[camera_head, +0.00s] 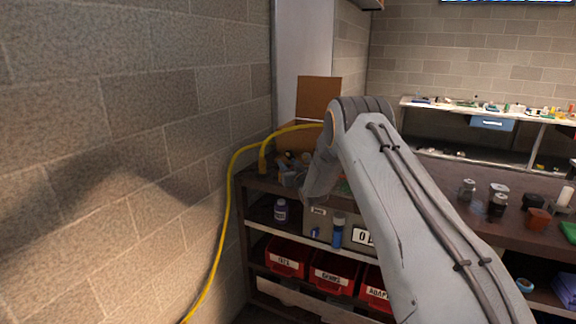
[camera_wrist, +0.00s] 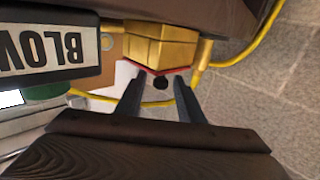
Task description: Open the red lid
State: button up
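I cannot make out a whole red lid in either view. In the wrist view, a thin red edge (camera_wrist: 168,71) runs along the underside of a yellow brass-coloured block (camera_wrist: 160,47); I cannot tell whether it belongs to the lid. My gripper (camera_wrist: 159,79) has its two grey fingers spread apart, with a small dark round spot showing between them. The fingertips are close to the red edge; contact is unclear. In the head view, my gripper (camera_head: 290,179) is small and partly lost among items at the bench's left end, below an open cardboard box (camera_head: 319,97).
A yellow hose (camera_head: 229,205) hangs beside the brick wall on the left. Several jars (camera_head: 467,189) stand at right. A dark label block (camera_wrist: 48,50) is beside the brass block.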

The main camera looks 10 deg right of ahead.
grip_shut()
